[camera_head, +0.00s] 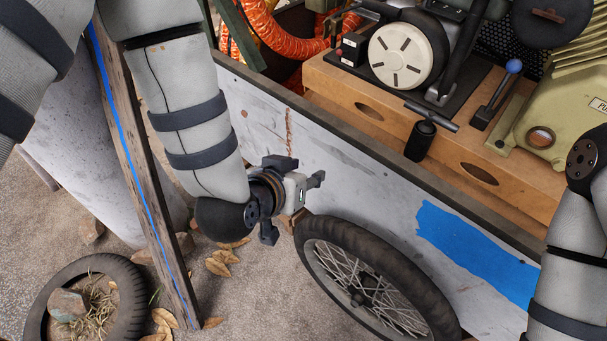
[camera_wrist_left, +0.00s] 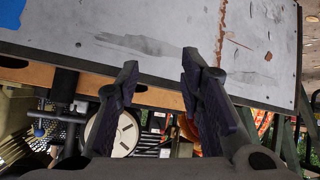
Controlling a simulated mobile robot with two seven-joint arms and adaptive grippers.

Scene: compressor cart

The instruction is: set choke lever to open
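A lever with a blue ball knob (camera_head: 514,66) leans up to the right from a black base on the wooden deck of the cart. I cannot tell for sure that it is the choke lever; no label on it is readable. The blue knob also shows at the left of the left wrist view (camera_wrist_left: 39,132). My left gripper (camera_head: 298,190) is open and empty, in front of the cart's pale side panel, well left of and below the lever. Its two fingers (camera_wrist_left: 160,66) stand apart in the wrist view. My right arm enters at the right edge; its gripper is out of frame.
A white slotted disc (camera_head: 400,56), a black hanging grip (camera_head: 421,141) and a green-yellow housing (camera_head: 565,105) surround the lever. The side panel (camera_head: 345,165) and wheel (camera_head: 375,283) stand below. A wooden plank (camera_head: 140,165) rises at left. Orange hose (camera_head: 290,38) lies behind.

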